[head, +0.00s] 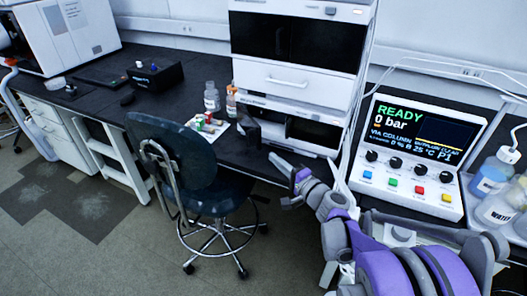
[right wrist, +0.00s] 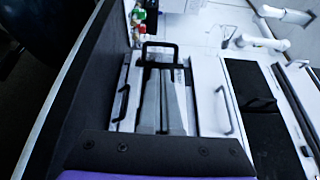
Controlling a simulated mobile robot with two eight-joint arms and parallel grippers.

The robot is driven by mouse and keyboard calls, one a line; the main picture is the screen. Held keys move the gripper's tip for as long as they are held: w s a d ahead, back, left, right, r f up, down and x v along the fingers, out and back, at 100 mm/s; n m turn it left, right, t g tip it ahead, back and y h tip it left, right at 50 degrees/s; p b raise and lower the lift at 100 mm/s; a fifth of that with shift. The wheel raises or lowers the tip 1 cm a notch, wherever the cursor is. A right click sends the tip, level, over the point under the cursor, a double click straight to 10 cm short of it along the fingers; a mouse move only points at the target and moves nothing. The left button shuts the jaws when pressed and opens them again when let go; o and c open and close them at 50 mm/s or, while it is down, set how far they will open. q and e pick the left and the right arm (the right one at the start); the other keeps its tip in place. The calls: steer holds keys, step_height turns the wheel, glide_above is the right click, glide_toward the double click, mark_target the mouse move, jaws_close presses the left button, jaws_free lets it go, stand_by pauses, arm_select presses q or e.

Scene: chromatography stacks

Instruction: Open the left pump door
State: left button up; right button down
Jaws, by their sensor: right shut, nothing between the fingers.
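The lower pump module (head: 292,108) is at the base of the white instrument stack, with a dark front. At its left end a black piece (head: 250,131) juts out towards me, perhaps the left pump door or its handle; I cannot tell how far the door stands open. In the right wrist view a black handle (right wrist: 160,48) shows just beyond my fingertips. My right gripper (head: 274,160) is shut and empty, in front of the stack's lower part. Its grey fingers (right wrist: 160,75) lie close together in the wrist view; contact with the handle is unclear. My left gripper is out of view.
A blue chair (head: 190,160) stands left of the stack. Bottles (head: 211,97) and a rack of small coloured items (head: 208,124) are on the black bench. A control panel (head: 420,150) reading READY and a tray of bottles (head: 480,212) are at right.

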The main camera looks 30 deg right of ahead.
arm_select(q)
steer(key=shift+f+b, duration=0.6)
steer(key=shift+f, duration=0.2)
arm_select(e)
steer(key=w, duration=0.9)
steer(key=shift+w+a, duration=0.3)
steer(key=shift+a, duration=0.15)
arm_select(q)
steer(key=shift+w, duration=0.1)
arm_select(e)
steer(key=shift+a, duration=0.1)
